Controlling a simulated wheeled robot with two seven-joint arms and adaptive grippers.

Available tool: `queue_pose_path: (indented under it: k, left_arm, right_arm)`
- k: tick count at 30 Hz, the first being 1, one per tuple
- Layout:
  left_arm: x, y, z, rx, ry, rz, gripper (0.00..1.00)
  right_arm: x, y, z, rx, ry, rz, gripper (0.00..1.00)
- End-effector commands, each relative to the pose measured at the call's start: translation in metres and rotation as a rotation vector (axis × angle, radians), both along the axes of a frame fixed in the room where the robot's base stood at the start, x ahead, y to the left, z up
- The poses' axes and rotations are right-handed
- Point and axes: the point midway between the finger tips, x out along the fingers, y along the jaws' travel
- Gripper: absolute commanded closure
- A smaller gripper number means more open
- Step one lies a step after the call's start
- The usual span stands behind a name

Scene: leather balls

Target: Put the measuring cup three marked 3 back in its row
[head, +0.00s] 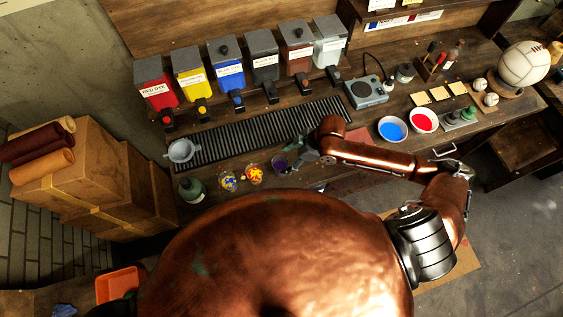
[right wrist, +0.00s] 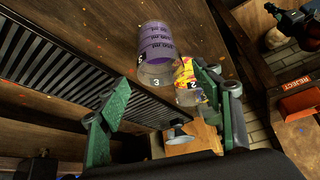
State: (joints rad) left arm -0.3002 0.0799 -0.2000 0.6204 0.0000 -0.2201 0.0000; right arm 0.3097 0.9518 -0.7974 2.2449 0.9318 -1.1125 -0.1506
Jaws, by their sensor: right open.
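A clear measuring cup marked 3 (right wrist: 155,76) shows in the right wrist view, ahead of and between my fingers. A purple section with volume marks (right wrist: 157,40) adjoins it; I cannot tell whether it is the same cup. A cup marked 2 (right wrist: 187,82), with red and yellow pieces, is just to its right. In the head view a purple cup (head: 280,164) stands near the bench's front edge, beside two cups of coloured pieces (head: 254,174) (head: 228,181). My right gripper (head: 306,152) is open beside the purple cup, its green fingers (right wrist: 165,92) apart and empty. My left gripper is out of view.
A black slatted strip (head: 255,130) runs behind the cups. Labelled dye bins (head: 228,75) line the back. A blue bowl (head: 392,129) and a red bowl (head: 423,121) are right.

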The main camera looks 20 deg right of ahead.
Motion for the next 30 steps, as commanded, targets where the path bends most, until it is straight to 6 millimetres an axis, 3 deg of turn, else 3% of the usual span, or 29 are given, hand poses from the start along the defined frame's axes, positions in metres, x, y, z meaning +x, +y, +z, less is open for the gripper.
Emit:
queue_pose_path:
  k: [6,12,30]
  left_arm:
    - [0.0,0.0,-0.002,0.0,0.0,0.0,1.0]
    - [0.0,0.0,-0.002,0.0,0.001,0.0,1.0]
    - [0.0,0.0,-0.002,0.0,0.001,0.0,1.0]
  right_arm:
    - [-0.008,-0.021,0.038,-0.003,-0.002,0.002,0.4]
    - [-0.011,-0.03,0.056,0.0,-0.001,0.0,0.4]
    - [-0.012,-0.031,0.059,0.001,0.0,0.0,0.4]
